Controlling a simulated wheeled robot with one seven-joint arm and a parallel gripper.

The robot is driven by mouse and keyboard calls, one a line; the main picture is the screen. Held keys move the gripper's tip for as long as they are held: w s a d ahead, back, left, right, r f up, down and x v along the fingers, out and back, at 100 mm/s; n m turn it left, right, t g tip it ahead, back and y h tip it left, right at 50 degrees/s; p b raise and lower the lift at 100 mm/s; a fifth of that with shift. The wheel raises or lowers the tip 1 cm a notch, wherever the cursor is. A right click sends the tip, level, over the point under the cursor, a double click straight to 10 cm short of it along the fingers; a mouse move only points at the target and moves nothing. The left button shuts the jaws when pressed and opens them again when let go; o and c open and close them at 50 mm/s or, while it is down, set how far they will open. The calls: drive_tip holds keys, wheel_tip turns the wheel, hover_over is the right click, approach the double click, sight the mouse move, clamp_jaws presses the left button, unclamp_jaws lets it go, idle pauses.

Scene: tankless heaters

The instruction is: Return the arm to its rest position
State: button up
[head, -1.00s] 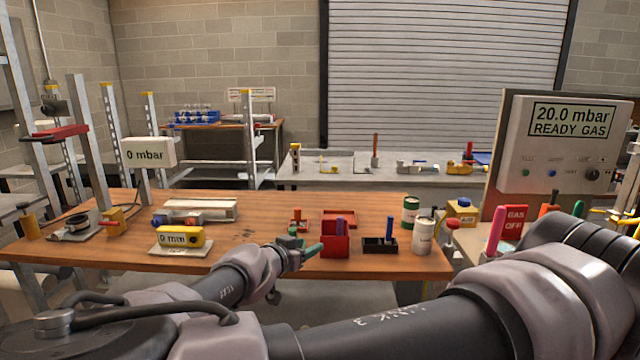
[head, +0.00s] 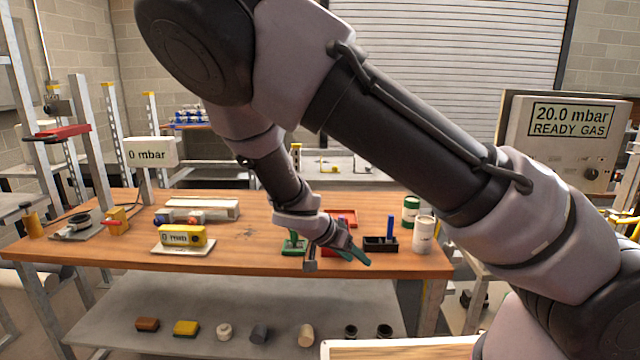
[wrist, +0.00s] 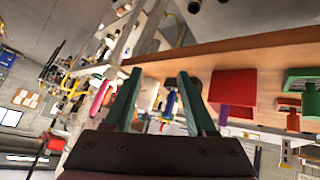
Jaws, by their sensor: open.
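My arm arches up from the lower right of the head view and bends down toward the front of the wooden table (head: 110,235). My gripper (head: 358,258) is in front of the table's front edge, near the red bin, which my wrist partly hides. In the wrist view my gripper (wrist: 165,85) shows two green fingers spread apart with nothing held between them. The red bin (wrist: 234,88) shows to the right of the fingers there, apart from them.
A black holder (head: 380,244) with a blue item, a white can (head: 423,236) and a green can (head: 411,208) stand on the table's right part. A yellow gauge (head: 182,236) stands left. A lower shelf (head: 230,310) holds several small parts. The gas panel (head: 568,140) stands right.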

drive_tip(key=s+d+r+n+t+y, duration=0.1)
drive_tip(key=s+d+r+y, duration=0.2)
drive_tip(key=r, duration=0.8)
drive_tip(key=s+d+r+n+t+y, duration=0.1)
drive_tip(key=s+d+r+y, duration=0.2)
drive_tip(key=s+d+r, duration=0.2)
drive_tip(key=s+d+r+n+y, duration=0.1)
drive_tip(key=s+d+r+y, duration=0.2)
drive_tip(key=d+r, duration=0.5)
drive_tip(key=shift+s+d+r+t, duration=0.35)
drive_tip(key=shift+s+r, duration=0.25)
drive_tip(key=shift+r, duration=4.85)
